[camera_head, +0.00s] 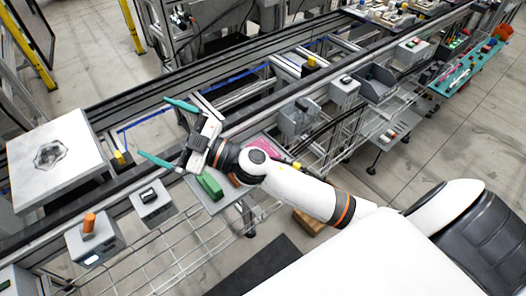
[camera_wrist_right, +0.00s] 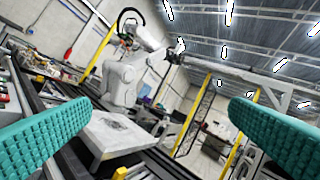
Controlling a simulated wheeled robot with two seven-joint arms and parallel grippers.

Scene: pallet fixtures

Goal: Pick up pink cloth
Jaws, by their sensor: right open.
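My right gripper (camera_head: 158,130) is open and empty, its two teal fingers spread wide over the conveyor rails and pointing left. Both teal fingers also frame the wrist view (camera_wrist_right: 160,108), with nothing between them. A pink cloth (camera_head: 272,147) shows as a small patch just beyond my right forearm, to the right of the gripper. It seems to lie on the small side shelf, and my arm hides part of it. The cloth is not in the wrist view. My left gripper is not in view.
A green block (camera_head: 210,186) lies on the grey shelf (camera_head: 232,196) below my right wrist. A white pallet plate (camera_head: 55,155) sits on the conveyor at left. A box with an orange knob (camera_head: 89,223) stands at the front left. A white robot arm (camera_wrist_right: 135,72) stands beyond the plate.

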